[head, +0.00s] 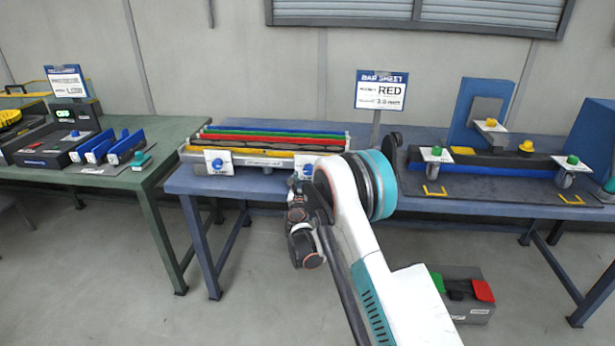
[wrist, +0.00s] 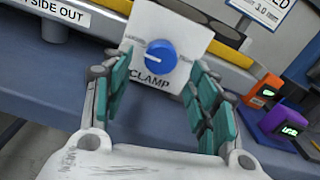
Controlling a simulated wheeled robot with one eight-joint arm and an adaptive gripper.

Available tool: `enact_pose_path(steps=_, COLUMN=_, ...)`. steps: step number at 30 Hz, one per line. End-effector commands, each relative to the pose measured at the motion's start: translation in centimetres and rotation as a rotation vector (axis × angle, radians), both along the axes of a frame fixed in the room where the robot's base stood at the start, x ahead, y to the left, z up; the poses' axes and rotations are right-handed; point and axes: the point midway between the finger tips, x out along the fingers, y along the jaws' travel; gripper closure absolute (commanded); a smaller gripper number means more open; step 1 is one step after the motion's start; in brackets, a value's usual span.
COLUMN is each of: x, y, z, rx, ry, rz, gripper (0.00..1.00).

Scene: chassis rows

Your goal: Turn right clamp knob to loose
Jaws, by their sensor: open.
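The right clamp knob (wrist: 161,54) is a round blue knob on a white plate (wrist: 138,35) marked CLAMP in the wrist view. A pale pointer line on it points left. My gripper (wrist: 158,82) is open, with teal finger pads on either side of the knob's lower area. The fingers look apart from the knob, and I cannot tell how far in front of it they are. In the head view the right clamp plate (head: 303,164) is partly hidden by my arm. The left clamp knob (head: 217,164) is also blue on a white plate.
Red, green and blue bars (head: 265,139) lie in the fixture on the blue table (head: 250,185). A sign (head: 382,90) reads RED. Orange and purple devices (wrist: 280,117) stand right of the gripper. A grey box (head: 470,308) with green and red parts sits on the floor.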

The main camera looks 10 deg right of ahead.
Motion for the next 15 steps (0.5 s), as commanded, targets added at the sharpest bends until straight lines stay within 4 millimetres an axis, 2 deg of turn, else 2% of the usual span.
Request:
enact_pose_path(steps=3, x=-2.5, y=0.9, z=0.0, rx=0.000, ry=0.000, rz=0.002, gripper=0.46)
enact_pose_path(steps=7, x=-4.9, y=1.7, z=0.0, rx=0.000, ry=0.000, rz=0.002, gripper=0.46)
enact_pose_path(steps=15, x=-7.7, y=2.5, z=0.0, rx=0.000, ry=0.000, rz=0.001, gripper=0.46)
